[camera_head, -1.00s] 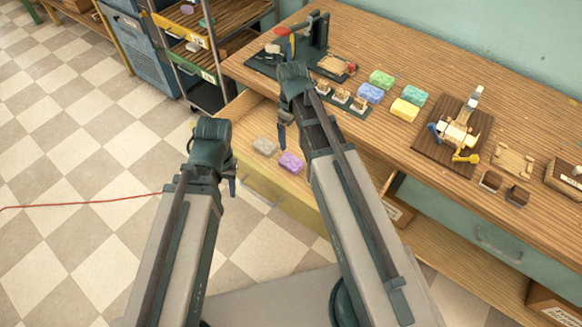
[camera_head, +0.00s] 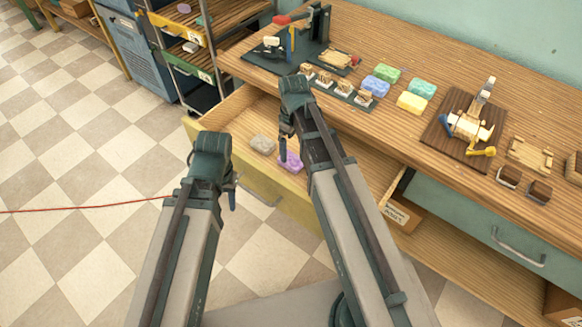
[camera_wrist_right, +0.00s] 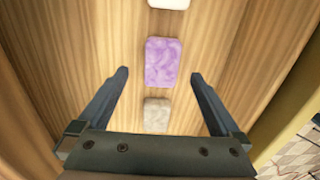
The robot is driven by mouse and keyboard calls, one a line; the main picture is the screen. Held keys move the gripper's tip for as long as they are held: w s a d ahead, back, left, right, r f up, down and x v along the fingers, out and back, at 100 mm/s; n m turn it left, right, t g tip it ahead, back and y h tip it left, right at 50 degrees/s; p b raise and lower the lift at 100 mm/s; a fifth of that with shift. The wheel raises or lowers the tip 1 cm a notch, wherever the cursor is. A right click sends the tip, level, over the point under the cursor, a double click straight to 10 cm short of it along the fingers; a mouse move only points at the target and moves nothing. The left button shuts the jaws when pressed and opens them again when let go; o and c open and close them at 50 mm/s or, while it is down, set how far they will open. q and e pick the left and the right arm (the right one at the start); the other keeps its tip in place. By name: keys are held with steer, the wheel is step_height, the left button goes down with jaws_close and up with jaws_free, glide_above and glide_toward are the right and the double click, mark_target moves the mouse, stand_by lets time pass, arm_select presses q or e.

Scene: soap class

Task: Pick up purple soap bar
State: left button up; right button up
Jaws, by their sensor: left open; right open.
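The purple soap bar (camera_head: 293,162) lies flat in the open wooden drawer (camera_head: 212,122), partly covered by my right gripper in the head view. In the right wrist view the purple soap bar (camera_wrist_right: 163,62) lies beyond the space between the open fingers, roughly centred. My right gripper (camera_head: 284,148) is open, empty and above the drawer; its fingers also show in the right wrist view (camera_wrist_right: 158,75). My left gripper (camera_head: 232,195) is open and hangs in front of the drawer, away from the soap.
A grey soap bar (camera_head: 262,144) lies beside the purple one. A white bar (camera_wrist_right: 169,3) is at the top of the right wrist view. Blue (camera_head: 375,87), green (camera_head: 387,73), teal (camera_head: 422,89) and yellow (camera_head: 411,102) bars lie on the worktop above the drawer.

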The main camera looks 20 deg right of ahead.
mark_target(291, 159)
steer(key=shift+f, duration=0.1)
steer(key=f+b, duration=0.5)
steer(key=shift+w+a+f, duration=0.1)
steer(key=shift+a+f, duration=0.05)
steer(key=shift+a, duration=0.15)
steer(key=shift+c, duration=0.2)
steer(key=c, duration=1.4)
